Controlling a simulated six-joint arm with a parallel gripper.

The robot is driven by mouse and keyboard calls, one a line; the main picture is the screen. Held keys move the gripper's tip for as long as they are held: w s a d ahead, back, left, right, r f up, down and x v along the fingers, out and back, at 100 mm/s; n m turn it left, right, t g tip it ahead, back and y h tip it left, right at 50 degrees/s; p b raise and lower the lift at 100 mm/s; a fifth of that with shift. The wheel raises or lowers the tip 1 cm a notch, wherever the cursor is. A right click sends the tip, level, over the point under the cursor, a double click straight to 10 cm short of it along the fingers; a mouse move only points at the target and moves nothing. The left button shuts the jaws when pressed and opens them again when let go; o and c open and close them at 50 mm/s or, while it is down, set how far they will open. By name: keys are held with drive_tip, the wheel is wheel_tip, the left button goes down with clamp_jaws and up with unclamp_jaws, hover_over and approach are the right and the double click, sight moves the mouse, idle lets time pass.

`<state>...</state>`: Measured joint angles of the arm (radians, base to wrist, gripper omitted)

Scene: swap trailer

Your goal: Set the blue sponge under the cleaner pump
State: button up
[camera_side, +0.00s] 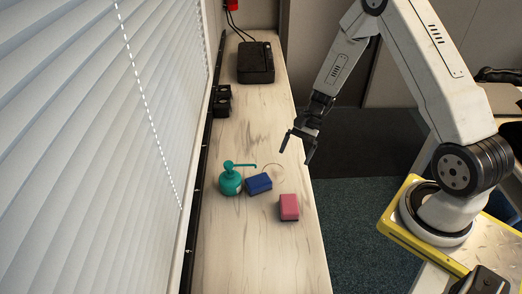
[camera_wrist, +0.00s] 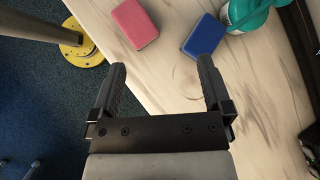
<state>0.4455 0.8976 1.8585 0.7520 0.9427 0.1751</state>
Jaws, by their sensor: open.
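The blue sponge (camera_side: 259,183) lies on the pale wood counter, just right of the teal cleaner pump (camera_side: 231,181). The pump's nozzle points right and passes above the sponge's far side in the side view. My gripper (camera_side: 296,149) is open and empty, above the counter's right edge, farther back than the sponge. In the wrist view, the blue sponge (camera_wrist: 204,37) lies beyond the fingertips of my gripper (camera_wrist: 160,72). The pump (camera_wrist: 246,12) is cut off by the top edge there.
A pink sponge (camera_side: 289,207) lies in front and to the right of the blue one; it also shows in the wrist view (camera_wrist: 134,23). A black case (camera_side: 255,63) stands at the counter's far end. Blinds (camera_side: 110,130) border the counter's left side.

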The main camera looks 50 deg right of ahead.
drive_tip(key=s+a+r+n+t+h, duration=0.1)
drive_tip(key=s+a+r+n+h, duration=0.2)
drive_tip(key=r+n, duration=0.4)
drive_tip(key=s+a+r+n+t+h, duration=0.2)
drive_tip(key=s+a+r+n+h, duration=0.1)
drive_tip(key=s+r+n+h, duration=0.2)
wheel_tip(320, 180, up, 2)
drive_tip(key=shift+s+a+r+n, duration=0.1)
drive_tip(key=shift+s+a+n, duration=0.35)
drive_tip(key=shift+n, duration=0.65)
